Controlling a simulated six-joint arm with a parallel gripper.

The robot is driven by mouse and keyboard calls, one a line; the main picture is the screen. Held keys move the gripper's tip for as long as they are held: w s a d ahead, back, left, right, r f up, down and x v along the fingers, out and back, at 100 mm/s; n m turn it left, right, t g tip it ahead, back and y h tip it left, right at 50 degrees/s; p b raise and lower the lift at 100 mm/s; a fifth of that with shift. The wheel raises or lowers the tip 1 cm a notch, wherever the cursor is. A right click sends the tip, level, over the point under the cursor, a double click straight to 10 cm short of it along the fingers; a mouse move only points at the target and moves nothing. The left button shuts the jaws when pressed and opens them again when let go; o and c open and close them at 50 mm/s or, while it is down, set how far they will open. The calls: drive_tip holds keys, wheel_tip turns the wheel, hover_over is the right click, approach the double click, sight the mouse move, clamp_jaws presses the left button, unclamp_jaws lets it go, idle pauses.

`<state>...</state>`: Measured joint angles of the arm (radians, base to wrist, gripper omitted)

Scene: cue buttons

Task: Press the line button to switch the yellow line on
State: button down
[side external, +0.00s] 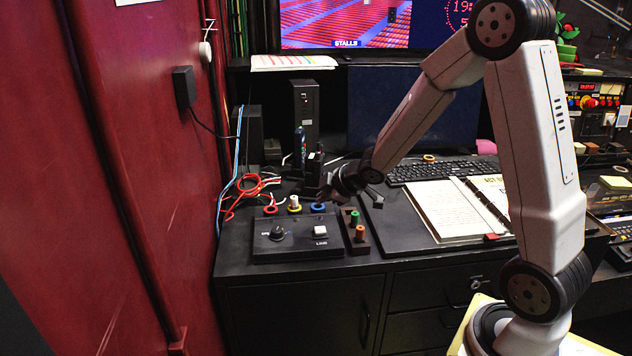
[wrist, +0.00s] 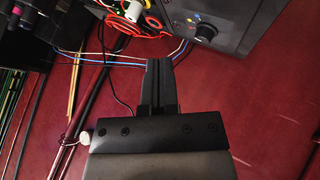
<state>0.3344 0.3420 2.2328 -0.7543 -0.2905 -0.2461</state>
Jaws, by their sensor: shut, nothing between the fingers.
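A black control box (side external: 298,250) sits near the left front of the dark desk. The white line button (side external: 320,231), with a small label under it, is on the box's right half. A black rotary knob (side external: 278,233) is on its left half. In the wrist view the knob (wrist: 206,32) shows at top right, with a small yellowish spot beside it; I cannot make out the line button there. My gripper (side external: 326,194) is shut and empty, above and behind the box, apart from the button. In the wrist view its fingers (wrist: 158,62) are together. I see no clear yellow line.
An open notebook (side external: 445,212) and keyboard (side external: 440,170) lie further right. A red wall (side external: 110,200) borders the left.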

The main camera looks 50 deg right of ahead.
sight(324, 230)
drive_tip(key=shift+f, duration=3.05)
drive_tip(key=shift+f, duration=0.9)
idle(1.1)
drive_tip(key=shift+r, duration=0.85)
drive_tip(key=shift+r, duration=0.1)
drive_tip(key=shift+r, duration=2.45)
drive_tip(key=shift+s, duration=0.1)
